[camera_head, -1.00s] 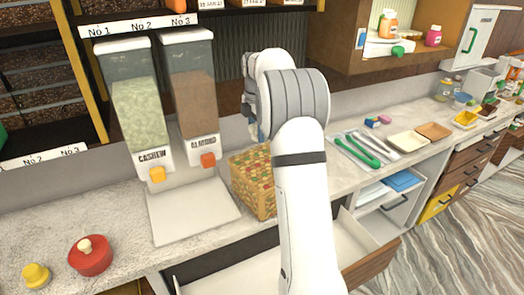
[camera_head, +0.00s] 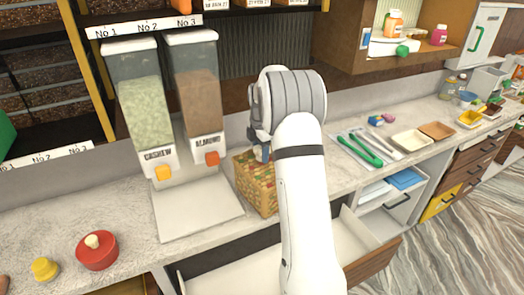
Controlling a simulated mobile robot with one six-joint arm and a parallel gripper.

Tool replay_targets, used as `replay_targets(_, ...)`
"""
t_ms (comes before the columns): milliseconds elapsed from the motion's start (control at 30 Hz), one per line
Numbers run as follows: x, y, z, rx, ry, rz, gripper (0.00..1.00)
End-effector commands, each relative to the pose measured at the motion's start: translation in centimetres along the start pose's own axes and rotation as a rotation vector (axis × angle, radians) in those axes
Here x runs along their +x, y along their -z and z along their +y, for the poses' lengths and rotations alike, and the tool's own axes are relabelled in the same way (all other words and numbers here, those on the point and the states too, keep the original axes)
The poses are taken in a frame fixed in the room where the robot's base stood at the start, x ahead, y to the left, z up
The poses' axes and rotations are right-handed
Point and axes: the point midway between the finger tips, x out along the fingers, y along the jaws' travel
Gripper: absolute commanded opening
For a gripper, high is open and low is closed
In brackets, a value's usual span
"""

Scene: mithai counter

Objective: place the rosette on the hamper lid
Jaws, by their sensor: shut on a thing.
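The hamper (camera_head: 258,188), a box with a green, orange and tan pattern, stands on the counter just right of the dispensers. My gripper (camera_head: 262,153) points down at the top of the hamper, partly hidden behind my own arm. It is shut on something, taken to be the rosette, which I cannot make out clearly. A small blue patch shows at the gripper's tip, over the hamper lid. Whether it touches the lid I cannot tell. My arm hides the hamper's right side and part of its lid.
Dispensers of cashew (camera_head: 145,110) and almond (camera_head: 196,95) stand left of the hamper, above a pale tray (camera_head: 198,212). A red pot (camera_head: 97,251) sits front left. Green tongs (camera_head: 362,150) and small dishes (camera_head: 411,142) lie to the right. An open drawer (camera_head: 225,275) juts out below.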

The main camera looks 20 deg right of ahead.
Motion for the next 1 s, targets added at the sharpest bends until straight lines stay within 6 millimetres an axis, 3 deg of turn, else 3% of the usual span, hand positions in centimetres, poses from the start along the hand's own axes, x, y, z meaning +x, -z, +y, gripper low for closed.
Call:
replay_targets(267, 0.1, -0.1, 0.0, 0.001, 0.0, 0.0, 0.68)
replay_targets(633, -0.8, -0.1, 0.0, 0.002, -0.002, -0.001, 0.68)
replay_targets(1000, -8.2, -0.2, 0.1, 0.002, -0.004, -0.002, 0.68)
